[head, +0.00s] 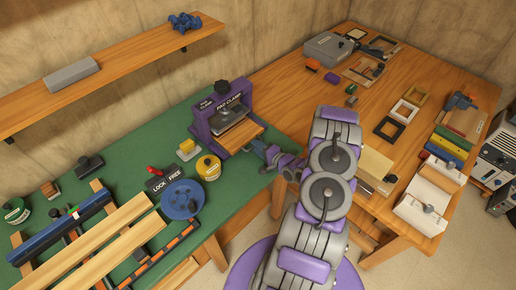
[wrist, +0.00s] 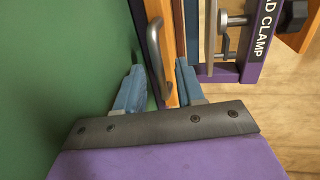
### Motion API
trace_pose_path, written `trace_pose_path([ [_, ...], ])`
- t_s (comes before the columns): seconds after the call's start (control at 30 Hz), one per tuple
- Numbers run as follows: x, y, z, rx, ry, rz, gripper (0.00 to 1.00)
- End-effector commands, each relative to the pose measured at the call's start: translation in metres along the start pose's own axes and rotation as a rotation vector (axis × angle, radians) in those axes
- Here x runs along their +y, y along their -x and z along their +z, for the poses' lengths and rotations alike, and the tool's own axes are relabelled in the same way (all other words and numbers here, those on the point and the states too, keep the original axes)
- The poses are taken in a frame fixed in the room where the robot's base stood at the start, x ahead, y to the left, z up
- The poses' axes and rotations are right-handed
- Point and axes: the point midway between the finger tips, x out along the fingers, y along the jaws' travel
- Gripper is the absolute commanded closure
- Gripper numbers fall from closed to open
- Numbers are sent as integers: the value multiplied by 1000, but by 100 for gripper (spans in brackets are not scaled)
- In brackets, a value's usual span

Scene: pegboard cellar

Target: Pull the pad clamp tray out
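The purple pad clamp (head: 212,124) stands on the green bench, with its label plate on top and a dark pad inside. Its wooden tray (head: 243,136) shows at the lower front, facing my arm. In the wrist view, the tray's orange wooden edge (wrist: 170,22) carries a grey metal bar handle (wrist: 155,45). My gripper (wrist: 160,72) is open, with its blue fingers on either side of the handle. I cannot tell whether either finger touches it. In the head view my gripper (head: 268,158) is at the tray's front, and the handle is hidden there.
A lock/free sign with a red lever (head: 160,179), a blue handwheel (head: 182,199) and a yellow tin (head: 208,167) stand left of my gripper on the green bench. A wooden table (head: 300,95) with frames and blocks is at right. Open floor lies in front of the bench.

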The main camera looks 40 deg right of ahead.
Motion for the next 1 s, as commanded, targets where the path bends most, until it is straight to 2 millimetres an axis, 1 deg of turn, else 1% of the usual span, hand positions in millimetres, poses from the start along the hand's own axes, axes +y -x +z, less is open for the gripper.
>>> trace_pose_path([
  [0.03,0,0,0,0,0,0,64],
  [0.07,0,0,-1,0,0,0,67],
  [0.4,0,0,4,0,2,2,99],
  [1.0,1,-1,10,-11,1,8,100],
])
